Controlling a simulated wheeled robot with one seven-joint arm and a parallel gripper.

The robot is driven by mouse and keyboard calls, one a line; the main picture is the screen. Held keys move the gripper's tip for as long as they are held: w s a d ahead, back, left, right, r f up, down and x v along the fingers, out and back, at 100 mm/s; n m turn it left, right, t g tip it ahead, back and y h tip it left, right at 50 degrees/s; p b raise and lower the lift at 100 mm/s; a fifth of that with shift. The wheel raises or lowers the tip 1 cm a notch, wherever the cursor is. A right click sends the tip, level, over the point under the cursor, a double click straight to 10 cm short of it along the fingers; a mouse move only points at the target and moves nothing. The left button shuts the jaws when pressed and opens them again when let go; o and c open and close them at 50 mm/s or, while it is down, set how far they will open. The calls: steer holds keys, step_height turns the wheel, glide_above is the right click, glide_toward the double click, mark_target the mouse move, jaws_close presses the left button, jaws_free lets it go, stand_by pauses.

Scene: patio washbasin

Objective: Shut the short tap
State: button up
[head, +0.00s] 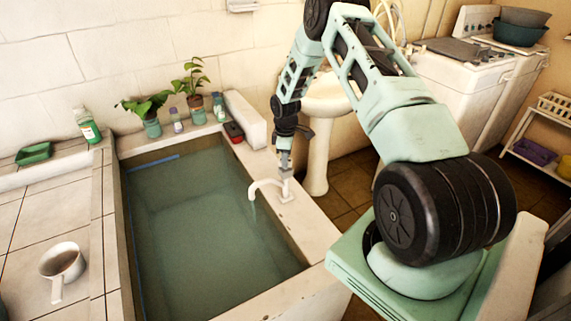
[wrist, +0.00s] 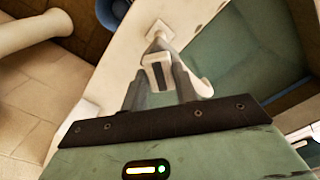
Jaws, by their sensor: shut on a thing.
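The short white tap (head: 265,185) stands on the right rim of the water-filled basin, its curved spout reaching left over the water. A thin, faint stream seems to fall from the spout tip. My gripper (head: 285,168) comes down from above onto the top of the tap. In the wrist view my gripper (wrist: 160,82) has its two grey fingers on either side of the pale tap handle (wrist: 158,64), shut on it. The spout (wrist: 203,88) shows just right of the fingers, and the tap's square base plate lies beyond. The handle's exact angle is partly hidden by the fingers.
The basin (head: 300,240) has a pale rim. Potted plants (head: 150,125), small bottles and a dark red object (head: 233,131) line its far edge. A white dipper (head: 62,262) sits on the left tiles. A pedestal sink (head: 317,155) stands behind my arm.

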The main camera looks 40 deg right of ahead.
steer(key=m+b, duration=0.3)
steer(key=m, duration=0.2)
steer(key=shift+f+m+b, duration=0.15)
steer(key=shift+m+b, duration=0.15)
steer(key=shift+b, duration=0.05)
steer(key=m+b, duration=0.2)
steer(key=m, duration=0.2)
steer(key=shift+m, duration=0.3)
steer(key=shift+r+m, duration=0.2)
steer(key=shift+m, duration=0.1)
steer(key=o, duration=1)
step_height(320, 180, up, 17)
steer(key=b, duration=0.4)
steer(key=shift+r, duration=0.2)
